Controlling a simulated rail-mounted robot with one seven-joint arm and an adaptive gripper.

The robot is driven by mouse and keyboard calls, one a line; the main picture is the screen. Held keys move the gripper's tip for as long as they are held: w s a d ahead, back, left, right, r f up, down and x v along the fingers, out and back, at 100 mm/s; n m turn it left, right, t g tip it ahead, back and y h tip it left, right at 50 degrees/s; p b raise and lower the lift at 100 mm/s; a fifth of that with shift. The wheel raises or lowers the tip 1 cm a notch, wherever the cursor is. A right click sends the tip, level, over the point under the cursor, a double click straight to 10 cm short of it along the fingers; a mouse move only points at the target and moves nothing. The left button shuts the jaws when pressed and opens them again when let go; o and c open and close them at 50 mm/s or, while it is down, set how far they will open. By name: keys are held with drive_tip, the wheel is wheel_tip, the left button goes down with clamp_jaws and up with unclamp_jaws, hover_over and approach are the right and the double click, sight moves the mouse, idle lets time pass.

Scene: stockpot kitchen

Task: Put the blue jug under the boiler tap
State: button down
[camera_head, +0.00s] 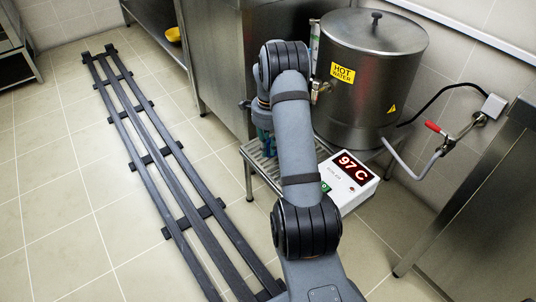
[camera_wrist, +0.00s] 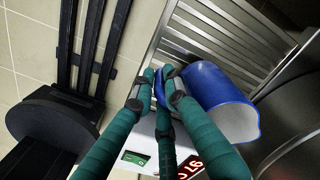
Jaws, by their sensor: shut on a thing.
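The blue jug (camera_wrist: 215,88) is in the wrist view, right of my gripper (camera_wrist: 160,82), with its pale open mouth turned to the lower right of the picture. My gripper's teal fingers are shut on its handle. The jug is over the slatted metal stand; I cannot tell whether it touches the slats. In the head view my arm hides the jug, and only a bit of my teal gripper (camera_head: 264,142) shows. The boiler (camera_head: 365,85) is a large steel pot with a yellow HOT WATER label. Its tap (camera_head: 319,90) sits low on its left side, partly behind my arm.
The slatted stand (camera_head: 257,163) is below the tap. A white box (camera_head: 350,181) reading 97 C is at its front. A red-handled valve (camera_head: 436,128) with a pale hose is right of the boiler. Steel cabinets (camera_head: 219,65) stand behind. Floor rails (camera_head: 150,147) run at left.

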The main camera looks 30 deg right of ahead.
drive_tip(key=shift+f, duration=1)
drive_tip(key=shift+f, duration=0.1)
drive_tip(key=shift+f+b, duration=0.15)
drive_tip(key=shift+b, duration=0.25)
drive_tip(key=c, duration=1.8)
unclamp_jaws()
drive_tip(key=shift+o, duration=0.2)
wheel_tip(320, 180, up, 12)
drive_tip(key=p, duration=0.5)
drive_tip(key=shift+s+r, duration=0.1)
drive_tip(key=shift+r, duration=0.15)
drive_tip(key=shift+f, duration=0.1)
